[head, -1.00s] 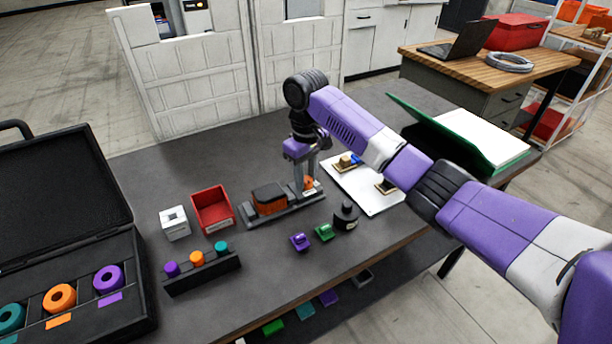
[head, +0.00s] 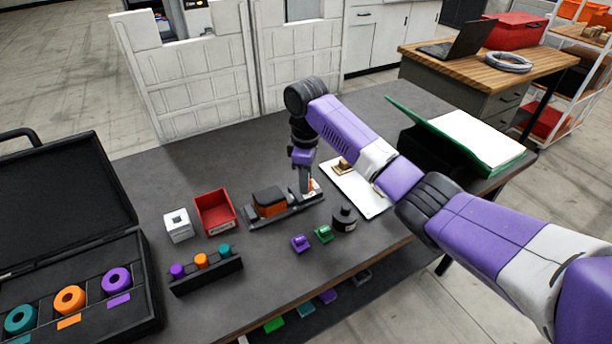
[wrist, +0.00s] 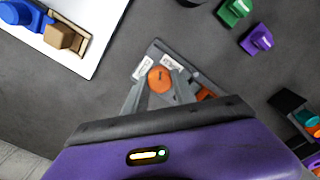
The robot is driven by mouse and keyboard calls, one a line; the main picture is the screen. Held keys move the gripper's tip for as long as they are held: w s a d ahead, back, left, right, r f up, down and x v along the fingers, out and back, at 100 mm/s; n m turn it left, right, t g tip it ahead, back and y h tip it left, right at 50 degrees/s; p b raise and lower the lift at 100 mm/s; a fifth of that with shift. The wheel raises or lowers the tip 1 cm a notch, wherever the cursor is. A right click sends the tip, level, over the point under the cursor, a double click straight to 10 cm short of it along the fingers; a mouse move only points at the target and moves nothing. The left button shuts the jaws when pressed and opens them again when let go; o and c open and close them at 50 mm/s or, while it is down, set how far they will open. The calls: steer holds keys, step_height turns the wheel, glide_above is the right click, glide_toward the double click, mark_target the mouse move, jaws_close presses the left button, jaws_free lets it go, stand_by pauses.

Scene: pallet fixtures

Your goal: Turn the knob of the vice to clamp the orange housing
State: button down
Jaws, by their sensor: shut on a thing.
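The vice (head: 257,222) is a long grey fixture on the dark table, in the middle of the head view. The orange housing (head: 270,209) sits in it beside a dark block (head: 268,195) that covers its upper part. The vice's orange knob (wrist: 159,79) is at its right end in the head view. My gripper (head: 306,190) points straight down at that end. In the wrist view its two fingers (wrist: 158,88) are on either side of the knob, shut on it. The housing is mostly hidden behind my gripper there, with only an orange bit showing.
A white board (head: 371,207) with small parts lies right of the vice. A black round weight-like piece (head: 344,218), a green piece (head: 323,233) and a purple piece (head: 300,243) stand in front. A red bin (head: 215,212) and a white block (head: 178,225) are left.

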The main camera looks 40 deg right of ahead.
steer(key=n+p, duration=0.1)
steer(key=n, duration=0.4)
steer(key=shift+r+n, duration=0.1)
steer(key=shift+n, duration=0.2)
steer(key=n+p, duration=0.1)
steer(key=n, duration=0.4)
steer(key=shift+n, duration=0.4)
steer(key=c, duration=1)
jaws_free()
steer(key=shift+c, duration=0.2)
step_height(320, 180, up, 8)
steer(key=shift+f+b, duration=0.15)
steer(key=shift+b, duration=0.15)
